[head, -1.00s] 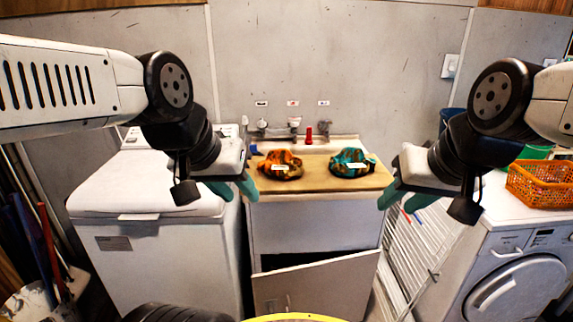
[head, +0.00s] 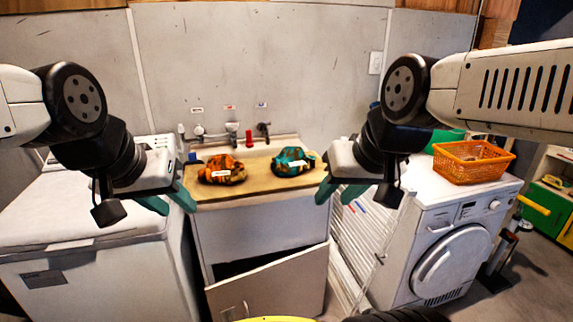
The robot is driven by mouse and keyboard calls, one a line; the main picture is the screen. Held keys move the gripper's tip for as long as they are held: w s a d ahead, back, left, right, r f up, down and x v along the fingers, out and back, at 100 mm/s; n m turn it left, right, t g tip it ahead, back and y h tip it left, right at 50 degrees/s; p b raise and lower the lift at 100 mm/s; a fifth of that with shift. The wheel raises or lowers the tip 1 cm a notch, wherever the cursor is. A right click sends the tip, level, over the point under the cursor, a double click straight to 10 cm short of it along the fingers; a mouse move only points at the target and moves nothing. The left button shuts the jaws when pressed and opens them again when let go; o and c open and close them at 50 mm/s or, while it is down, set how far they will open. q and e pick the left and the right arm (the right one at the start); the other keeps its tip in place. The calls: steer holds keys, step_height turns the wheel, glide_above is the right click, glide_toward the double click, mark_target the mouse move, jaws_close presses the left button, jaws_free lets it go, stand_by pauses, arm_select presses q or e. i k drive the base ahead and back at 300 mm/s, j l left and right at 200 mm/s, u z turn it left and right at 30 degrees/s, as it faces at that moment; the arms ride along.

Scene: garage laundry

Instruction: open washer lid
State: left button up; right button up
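A white top-loading washer (head: 110,270) stands at the left. Its lid (head: 50,212) is shut and lies flat, with its left part cut off by the picture's edge. My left gripper (head: 170,203) is open and empty, its teal fingers apart, in front of the washer's right edge in the picture. My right gripper (head: 337,193) is open and empty in front of the sink cabinet's right side. A white front-loading machine (head: 405,275) with a round door, closed, stands at the right.
Between the machines is a sink cabinet (head: 230,235) with its lower door (head: 270,285) ajar. A wooden board (head: 247,186) on it bears an orange patterned cloth (head: 222,168) and a teal one (head: 293,160). An orange basket (head: 470,172) and white rack (head: 350,245) are at right.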

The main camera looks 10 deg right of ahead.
mark_target(53, 214)
steer(key=i+j, duration=0.15)
steer(key=i, duration=0.35)
steer(key=i+j, duration=0.15)
steer(key=i, duration=0.4)
steer(key=l+z, duration=0.05)
